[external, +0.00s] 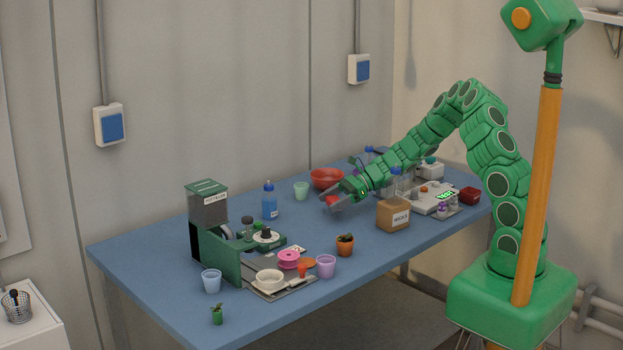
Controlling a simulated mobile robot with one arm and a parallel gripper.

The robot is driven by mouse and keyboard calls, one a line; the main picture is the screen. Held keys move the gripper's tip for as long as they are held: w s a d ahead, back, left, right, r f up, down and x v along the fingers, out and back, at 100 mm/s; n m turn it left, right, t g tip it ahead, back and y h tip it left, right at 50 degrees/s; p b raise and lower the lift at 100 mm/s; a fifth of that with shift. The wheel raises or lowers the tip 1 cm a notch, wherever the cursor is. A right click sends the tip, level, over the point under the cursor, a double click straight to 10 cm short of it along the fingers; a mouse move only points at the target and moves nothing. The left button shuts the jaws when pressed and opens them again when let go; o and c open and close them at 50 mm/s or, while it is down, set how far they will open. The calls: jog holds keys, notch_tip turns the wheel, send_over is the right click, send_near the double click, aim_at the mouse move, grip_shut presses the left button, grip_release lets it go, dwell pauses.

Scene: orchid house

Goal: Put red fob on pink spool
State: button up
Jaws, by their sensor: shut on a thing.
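The pink spool (289,258) stands on a grey tray by the green machine, at the front middle of the blue table. My gripper (336,205) is above the middle of the table, beyond the spool and to its right. It is shut on a small red thing (331,200), which looks like the red fob. The fingers partly hide it and its exact shape is too small to tell. The gripper and the red thing are well apart from the spool.
Around the spool are a cream bowl (270,280), an orange disc (307,263) and a lilac cup (326,266). A red bowl (326,179) is behind my gripper. Bare table lies between gripper and spool.

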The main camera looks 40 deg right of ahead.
aim_at(332, 219)
jog(key=shift+f, duration=1.8)
jog(key=o, duration=0.9)
jog(key=shift+f, duration=0.1)
jog(key=v, duration=1.1)
jog(key=shift+s+r, duration=0.1)
jog(key=shift+r, duration=0.1)
jog(key=shift+s+d, duration=0.1)
jog(key=shift+d, duration=0.15)
jog(key=shift+c, duration=0.6)
jog(key=shift+d+r, duration=0.1)
jog(key=c, duration=0.4)
